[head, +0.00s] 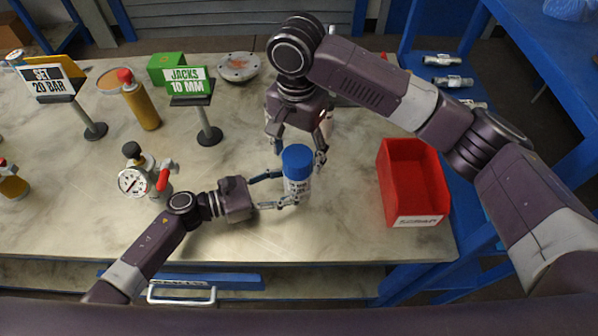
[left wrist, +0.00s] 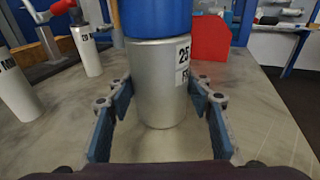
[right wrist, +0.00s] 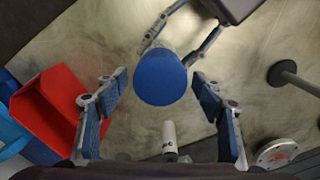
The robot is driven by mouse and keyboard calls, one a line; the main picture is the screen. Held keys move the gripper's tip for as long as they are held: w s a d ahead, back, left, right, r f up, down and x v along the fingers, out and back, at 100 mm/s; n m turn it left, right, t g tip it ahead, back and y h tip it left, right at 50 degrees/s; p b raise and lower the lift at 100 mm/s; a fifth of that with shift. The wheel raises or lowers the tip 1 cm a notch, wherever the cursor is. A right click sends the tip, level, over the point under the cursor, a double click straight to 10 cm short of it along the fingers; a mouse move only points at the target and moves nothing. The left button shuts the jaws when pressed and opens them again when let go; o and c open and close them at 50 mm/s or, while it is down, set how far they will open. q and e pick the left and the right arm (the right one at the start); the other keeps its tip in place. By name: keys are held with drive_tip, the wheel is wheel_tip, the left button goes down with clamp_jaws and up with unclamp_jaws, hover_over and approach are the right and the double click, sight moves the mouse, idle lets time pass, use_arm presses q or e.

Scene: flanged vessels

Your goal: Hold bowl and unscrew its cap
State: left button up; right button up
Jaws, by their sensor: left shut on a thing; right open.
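The vessel in view is not bowl-shaped; it is a grey cylinder (head: 297,188) with a white label and a blue cap (head: 297,158), standing upright near the table's front. My left gripper (head: 279,190) is shut on its body from the left, below the cap. The left wrist view shows the body (left wrist: 158,90) between the fingers, with the blue cap (left wrist: 158,18) cut off above. My right gripper (head: 298,146) is open above and behind the cap. In the right wrist view the round cap top (right wrist: 160,78) lies between the spread fingers, with gaps on both sides.
A red bin (head: 413,180) stands to the right. A pressure gauge (head: 133,182) with a red handle stands to the left. Two sign stands (head: 207,125), a yellow bottle (head: 142,107), a green box (head: 166,66) and a flanged disc (head: 238,67) are farther back. A white cylinder (right wrist: 169,138) stands behind the vessel.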

drive_tip(key=m, duration=0.5)
drive_tip(key=shift+m, duration=0.4)
drive_tip(key=m, duration=0.5)
drive_tip(key=c, duration=1.2)
drive_tip(key=n, duration=0.7)
drive_tip(key=shift+n, duration=0.4)
drive_tip(key=n, duration=0.5)
drive_tip(key=shift+n, duration=0.4)
